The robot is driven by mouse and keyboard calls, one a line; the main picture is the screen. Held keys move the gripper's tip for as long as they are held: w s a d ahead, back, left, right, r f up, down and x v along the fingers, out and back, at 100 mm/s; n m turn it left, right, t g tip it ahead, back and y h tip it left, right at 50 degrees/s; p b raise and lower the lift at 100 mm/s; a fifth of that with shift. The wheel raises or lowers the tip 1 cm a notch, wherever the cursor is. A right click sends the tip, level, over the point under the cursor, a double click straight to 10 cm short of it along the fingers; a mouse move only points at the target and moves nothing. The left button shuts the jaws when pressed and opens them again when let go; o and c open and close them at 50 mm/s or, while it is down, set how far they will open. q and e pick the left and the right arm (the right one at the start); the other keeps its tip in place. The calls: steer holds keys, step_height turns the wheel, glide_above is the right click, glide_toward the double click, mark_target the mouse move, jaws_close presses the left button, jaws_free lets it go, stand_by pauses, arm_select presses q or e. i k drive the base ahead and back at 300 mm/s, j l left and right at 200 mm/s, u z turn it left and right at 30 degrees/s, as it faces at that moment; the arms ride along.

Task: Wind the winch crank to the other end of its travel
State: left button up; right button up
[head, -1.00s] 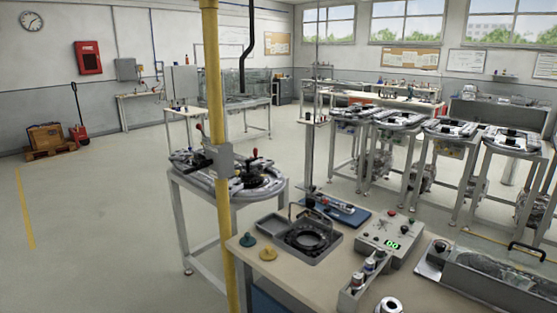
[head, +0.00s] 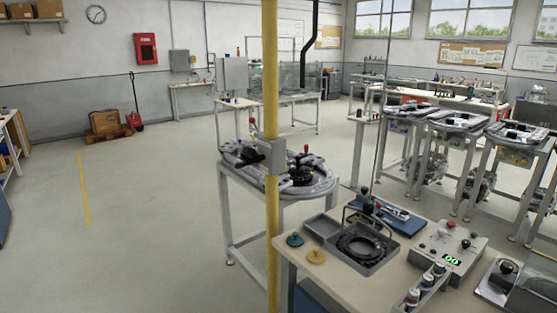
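A yellow post (head: 271,70) stands upright left of the front workbench. A grey box (head: 273,156) is fixed on it; this looks like the winch, but I cannot be sure. A small red knob (head: 252,121) shows just left of the post above the box, perhaps the crank's grip; its arm is too small to make out. Behind the post is a ring-shaped grey track (head: 318,186) on a metal stand. It carries a dark round part and another red-tipped lever (head: 306,149). Neither of my grippers is in view.
The front workbench (head: 330,265) holds a grey tray (head: 322,226), a control box (head: 440,245) with a green display, and several small items. More ring tracks on stands (head: 460,121) fill the right. The floor (head: 150,240) left of the post is clear.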

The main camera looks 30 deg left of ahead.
mark_target(256, 158)
steer(key=i+j+z, duration=0.2)
steer(key=j, duration=0.5)
steer(key=i+j+z, duration=0.2)
steer(key=j, duration=0.5)
steer(key=j+z, duration=0.15)
steer(key=j, duration=0.6)
steer(key=i+j, duration=0.1)
steer(key=j, duration=1.6)
steer(key=i+j, duration=0.15)
steer(key=j, duration=0.7)
steer(key=i, duration=0.35)
steer(key=k, duration=0.35)
steer(key=j+z, duration=0.05)
steer(key=j, duration=0.05)
